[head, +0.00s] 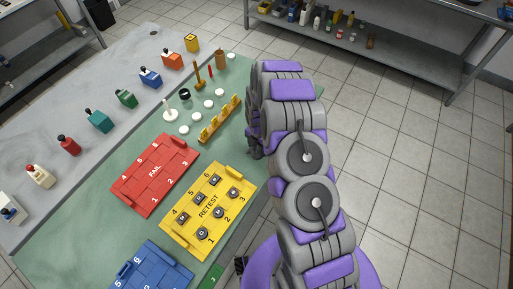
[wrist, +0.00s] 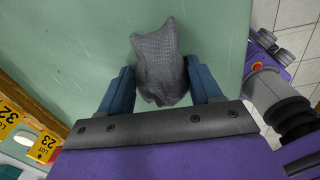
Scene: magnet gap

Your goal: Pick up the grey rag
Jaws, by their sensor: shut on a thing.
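The grey rag (wrist: 160,62) shows in the wrist view as a crumpled, textured cloth between the two blue fingers of my gripper (wrist: 160,88). The fingers are shut on its lower part, and its upper end sticks out past the fingertips. It is over the green mat (wrist: 70,35) close to the table's edge; I cannot tell whether it touches the mat. In the head view my arm hides the rag and the gripper.
In the head view, a red FAIL tray (head: 155,175), a yellow RETEST tray (head: 208,210) and a blue tray (head: 150,270) lie left of my arm. A yellow rack (head: 219,120) and several white discs stand farther back. Bare floor (head: 430,180) lies to the right.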

